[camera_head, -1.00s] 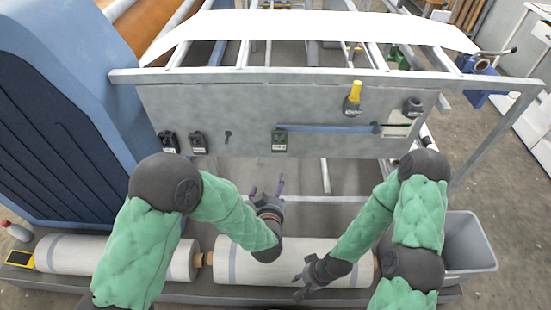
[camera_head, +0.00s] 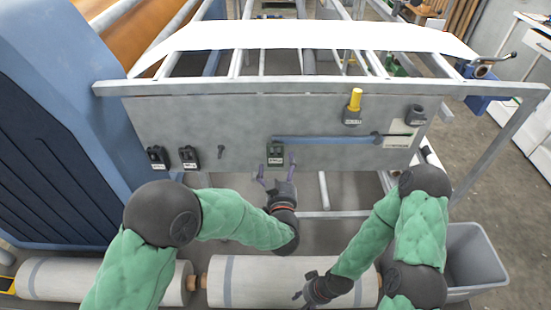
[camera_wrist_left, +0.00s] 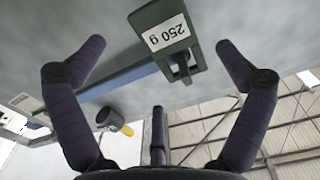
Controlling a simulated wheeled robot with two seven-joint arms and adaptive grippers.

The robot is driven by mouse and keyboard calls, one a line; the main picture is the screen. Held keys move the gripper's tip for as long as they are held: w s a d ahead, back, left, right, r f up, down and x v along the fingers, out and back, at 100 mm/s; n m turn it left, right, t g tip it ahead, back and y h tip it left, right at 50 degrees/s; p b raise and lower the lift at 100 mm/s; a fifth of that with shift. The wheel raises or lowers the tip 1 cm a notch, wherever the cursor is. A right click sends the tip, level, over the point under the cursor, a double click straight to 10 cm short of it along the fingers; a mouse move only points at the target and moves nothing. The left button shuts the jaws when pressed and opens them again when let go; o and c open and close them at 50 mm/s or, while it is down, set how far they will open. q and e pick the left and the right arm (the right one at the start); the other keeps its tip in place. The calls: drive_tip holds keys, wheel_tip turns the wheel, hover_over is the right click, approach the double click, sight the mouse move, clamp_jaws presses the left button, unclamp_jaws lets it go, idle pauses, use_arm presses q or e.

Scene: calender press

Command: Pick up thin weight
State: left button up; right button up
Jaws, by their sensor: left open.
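A dark green weight with a white "250 g" label (camera_head: 276,155) hangs on the grey panel, at the left end of a blue bar. I cannot tell for certain that it is the thin one. In the left wrist view the weight (camera_wrist_left: 165,38) shows large, between and beyond my fingers, with a hook-like tab at its lower edge. My left gripper (camera_head: 277,170) is open and empty, just in front of the weight, with no contact visible. My right gripper (camera_head: 310,292) is low over the white roll, and its finger opening is unclear.
Two dark weights (camera_head: 158,157) (camera_head: 188,157) hang at the panel's left. A yellow-topped piece (camera_head: 354,105) and a dark weight (camera_head: 415,115) are at its right. The blue bar (camera_head: 330,140) runs along the panel (camera_head: 240,120). A grey bin (camera_head: 475,260) stands at right.

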sight(279, 155)
use_arm(q)
drive_tip(key=shift+w+a+f+b, duration=0.1)
drive_tip(key=shift+w+b, duration=0.2)
drive_tip(key=shift+w, duration=0.7)
drive_tip(key=shift+w+a+f+b, duration=0.1)
drive_tip(key=shift+w+b, duration=0.2)
drive_tip(key=shift+w, duration=0.65)
drive_tip(key=c, duration=1.4)
drive_tip(key=shift+r, duration=0.15)
drive_tip(key=shift+r+p, duration=0.45)
drive_tip(key=shift+r, duration=0.1)
drive_tip(key=shift+s+r, duration=0.15)
drive_tip(key=shift+r, duration=0.1)
drive_tip(key=s+p, duration=0.4)
drive_tip(key=s, duration=1.3)
drive_tip(key=shift+s+f+p, duration=0.15)
drive_tip(key=shift+s+p, duration=0.25)
